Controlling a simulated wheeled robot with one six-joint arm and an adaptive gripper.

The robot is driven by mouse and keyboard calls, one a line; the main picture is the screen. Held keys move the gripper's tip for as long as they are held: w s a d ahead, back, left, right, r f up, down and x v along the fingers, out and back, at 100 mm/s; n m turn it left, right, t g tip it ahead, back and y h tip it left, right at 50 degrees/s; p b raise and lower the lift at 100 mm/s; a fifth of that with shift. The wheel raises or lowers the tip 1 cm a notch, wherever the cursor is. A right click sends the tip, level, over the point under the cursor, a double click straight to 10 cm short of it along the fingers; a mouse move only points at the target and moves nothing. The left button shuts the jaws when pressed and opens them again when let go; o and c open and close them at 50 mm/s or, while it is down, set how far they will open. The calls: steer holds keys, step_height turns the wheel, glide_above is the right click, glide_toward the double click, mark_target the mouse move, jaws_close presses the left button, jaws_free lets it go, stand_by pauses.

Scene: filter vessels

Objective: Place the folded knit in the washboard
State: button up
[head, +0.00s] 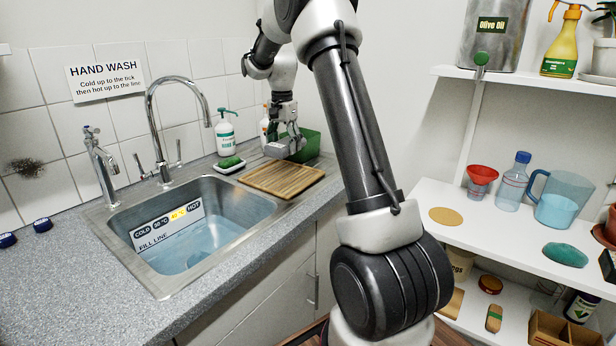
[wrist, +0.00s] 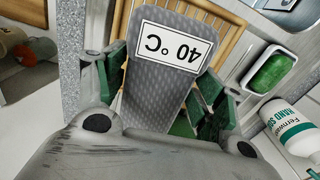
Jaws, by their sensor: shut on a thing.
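The folded knit (wrist: 158,85) is a grey ribbed piece with a white "40 °C" label, upside down in the wrist view. My gripper (head: 284,148) is shut on it; in the head view the knit is small and hard to tell from the gripper. The washboard (head: 284,181) is a slatted wooden board lying on the counter just right of the sink. Its slats also show in the wrist view (wrist: 232,38), beyond the knit. My gripper is above the counter at the board's far edge. A green tub (head: 310,146) stands beside my gripper, partly hidden.
The sink (head: 185,240) holds water and a fill-line strip. A tall tap (head: 172,85) rises behind the sink. Shelves (head: 520,235) with bottles and jugs are at right.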

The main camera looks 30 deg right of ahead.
mark_target(287, 181)
steer(key=f, duration=0.9)
steer(key=shift+s+d+f, duration=0.2)
steer(key=shift+s+f, duration=0.05)
steer(key=shift+f, duration=0.1)
steer(key=shift+f, duration=0.15)
steer(key=o, duration=1.1)
